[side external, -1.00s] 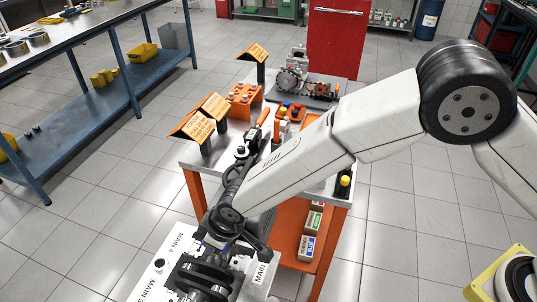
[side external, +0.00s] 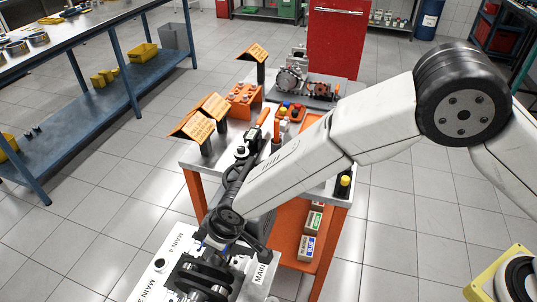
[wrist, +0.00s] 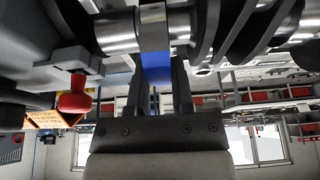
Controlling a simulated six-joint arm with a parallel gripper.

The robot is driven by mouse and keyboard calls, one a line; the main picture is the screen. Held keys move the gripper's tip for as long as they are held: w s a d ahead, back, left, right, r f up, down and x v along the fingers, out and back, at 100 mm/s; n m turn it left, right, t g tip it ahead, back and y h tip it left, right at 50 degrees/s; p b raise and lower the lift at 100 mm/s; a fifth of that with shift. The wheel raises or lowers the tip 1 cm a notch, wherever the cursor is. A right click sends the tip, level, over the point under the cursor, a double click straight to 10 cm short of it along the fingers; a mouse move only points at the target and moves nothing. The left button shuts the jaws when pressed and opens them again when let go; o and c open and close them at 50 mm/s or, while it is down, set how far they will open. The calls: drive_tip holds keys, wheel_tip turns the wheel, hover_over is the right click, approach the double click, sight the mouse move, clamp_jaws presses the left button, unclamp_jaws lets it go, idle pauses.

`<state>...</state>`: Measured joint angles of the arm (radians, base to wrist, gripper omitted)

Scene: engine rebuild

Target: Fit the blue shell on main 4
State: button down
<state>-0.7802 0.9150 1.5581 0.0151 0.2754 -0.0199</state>
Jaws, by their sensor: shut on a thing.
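In the wrist view my gripper (wrist: 157,88) is shut on the blue shell (wrist: 156,68), which shows as a blue patch between the two dark fingers. The shell is close against a bright metal journal of the crankshaft (wrist: 118,30); I cannot tell whether it touches or is seated. In the side external view my gripper (side external: 207,243) is at the far end of the crankshaft (side external: 206,276), near the MAIN 4 label (side external: 174,245). Most of the shell and the main 4 seat are hidden there by my wrist.
Dark crankshaft webs (wrist: 210,30) stand close to the right of the fingers. A red knob (wrist: 75,97) is to the left. An orange-framed cart (side external: 193,190) with parts and orange signs (side external: 215,106) stands behind my arm. Open floor lies to the left.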

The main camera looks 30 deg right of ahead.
drive_tip(key=shift+r, duration=0.25)
idle(0.3)
idle(0.4)
drive_tip(key=c, duration=0.7)
unclamp_jaws()
drive_tip(key=shift+c, duration=0.2)
drive_tip(key=shift+r, duration=1.5)
drive_tip(key=o, duration=0.6)
drive_tip(key=shift+c, duration=0.2)
drive_tip(key=shift+r, duration=0.1)
drive_tip(key=v, duration=0.7)
drive_tip(key=shift+r, duration=0.3)
